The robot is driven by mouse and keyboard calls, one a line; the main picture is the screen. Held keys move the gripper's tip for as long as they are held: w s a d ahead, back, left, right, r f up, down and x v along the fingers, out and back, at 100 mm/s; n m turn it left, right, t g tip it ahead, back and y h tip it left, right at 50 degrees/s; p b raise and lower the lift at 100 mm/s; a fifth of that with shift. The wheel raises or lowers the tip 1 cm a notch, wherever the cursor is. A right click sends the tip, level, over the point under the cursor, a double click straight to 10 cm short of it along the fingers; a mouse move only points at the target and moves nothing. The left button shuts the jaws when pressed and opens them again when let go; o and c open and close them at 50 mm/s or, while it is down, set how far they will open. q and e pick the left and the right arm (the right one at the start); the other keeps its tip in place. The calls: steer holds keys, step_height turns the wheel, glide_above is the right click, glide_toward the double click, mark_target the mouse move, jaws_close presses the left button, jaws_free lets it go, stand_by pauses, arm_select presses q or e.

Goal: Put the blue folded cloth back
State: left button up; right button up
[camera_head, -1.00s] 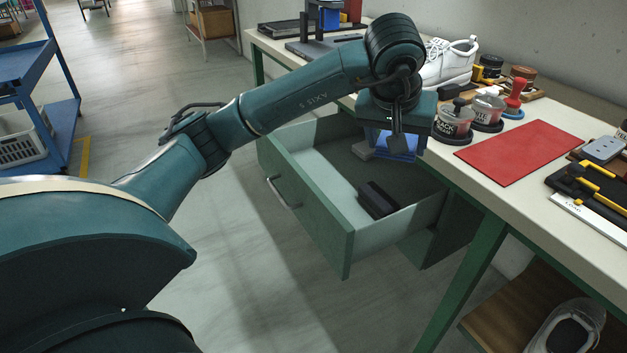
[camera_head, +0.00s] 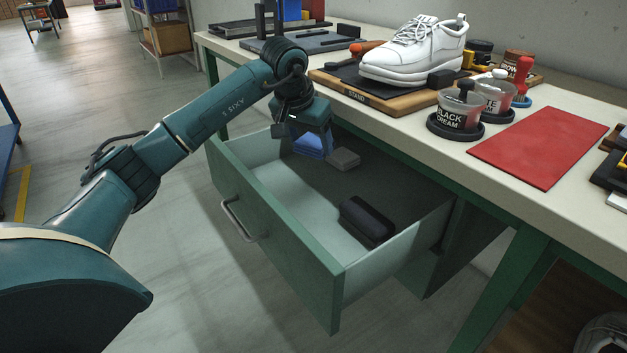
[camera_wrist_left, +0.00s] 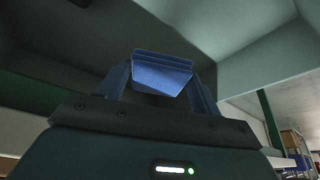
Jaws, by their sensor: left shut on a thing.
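My left gripper (camera_head: 313,135) reaches down into the open green drawer (camera_head: 285,228) under the workbench. It is shut on the blue folded cloth (camera_head: 312,146), which is inside the drawer's back left part. In the left wrist view the cloth (camera_wrist_left: 162,74) sits between the two fingers of my gripper (camera_wrist_left: 161,85), with drawer walls around it. I cannot tell whether the cloth touches the drawer floor. My right gripper is not in view.
A grey block (camera_head: 344,159) lies in the drawer just right of the cloth. A black case (camera_head: 367,221) lies nearer the front. On the bench stand a white shoe (camera_head: 415,52), a black cream jar (camera_head: 458,110) and a red mat (camera_head: 540,146). The drawer's middle is clear.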

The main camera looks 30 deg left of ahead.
arm_select(q)
steer(key=b, duration=0.2)
glide_above(313, 188)
steer(key=s, duration=0.1)
steer(key=f, duration=0.6)
steer(key=shift+s+f, duration=0.1)
steer(key=shift+s, duration=0.1)
step_height(313, 188, down, 3)
steer(key=shift+f+b, duration=0.15)
steer(key=shift+b, duration=0.4)
steer(key=shift+f, duration=0.1)
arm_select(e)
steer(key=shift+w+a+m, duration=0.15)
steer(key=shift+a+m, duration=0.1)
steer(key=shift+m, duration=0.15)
arm_select(q)
steer(key=o, duration=0.9)
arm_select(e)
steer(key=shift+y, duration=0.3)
